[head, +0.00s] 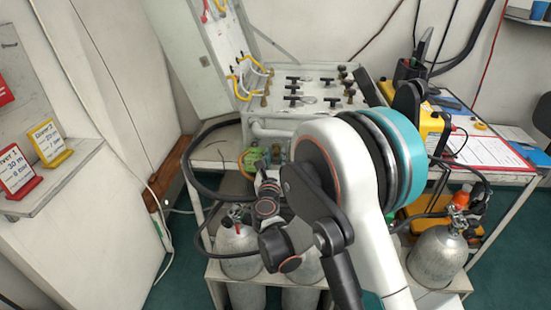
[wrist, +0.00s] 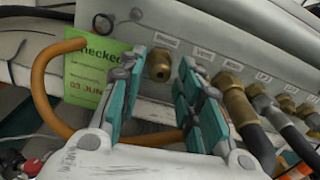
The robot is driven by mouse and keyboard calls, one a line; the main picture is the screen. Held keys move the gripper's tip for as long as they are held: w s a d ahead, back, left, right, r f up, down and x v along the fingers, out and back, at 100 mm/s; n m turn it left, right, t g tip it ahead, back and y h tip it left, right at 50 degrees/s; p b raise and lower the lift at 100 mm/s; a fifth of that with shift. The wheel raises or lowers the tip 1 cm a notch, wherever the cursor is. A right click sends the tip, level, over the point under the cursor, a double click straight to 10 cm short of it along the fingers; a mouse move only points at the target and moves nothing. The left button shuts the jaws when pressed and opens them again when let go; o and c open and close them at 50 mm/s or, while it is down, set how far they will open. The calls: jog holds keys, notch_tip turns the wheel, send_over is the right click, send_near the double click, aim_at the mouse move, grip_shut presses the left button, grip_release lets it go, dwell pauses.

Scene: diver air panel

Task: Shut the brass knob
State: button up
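A brass knob (wrist: 159,66) sits on the front face of the grey air panel (wrist: 270,62), under a small label. In the wrist view it shows in the gap between the teal-padded fingers of my gripper (wrist: 163,60). The gripper is open, with one finger on each side of the knob. The fingers look apart from it, but the depth is hard to judge. In the head view my arm covers much of the panel's front (head: 262,128), and the knob and fingertips are hard to make out.
A green tag (wrist: 84,75) and an orange hose (wrist: 40,88) are close by the left finger. More brass fittings with dark hoses (wrist: 238,104) line the panel to the right. Gas cylinders (head: 238,245) stand below. A yellow case (head: 428,128) and clipboard (head: 488,152) are at right.

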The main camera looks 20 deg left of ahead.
grip_shut()
jog(key=shift+m, duration=0.4)
jog(key=m, duration=0.7)
jog(key=shift+m, duration=0.3)
jog(key=m, duration=0.4)
jog(key=shift+d+f+m, duration=0.1)
jog(key=shift+m, duration=2.3)
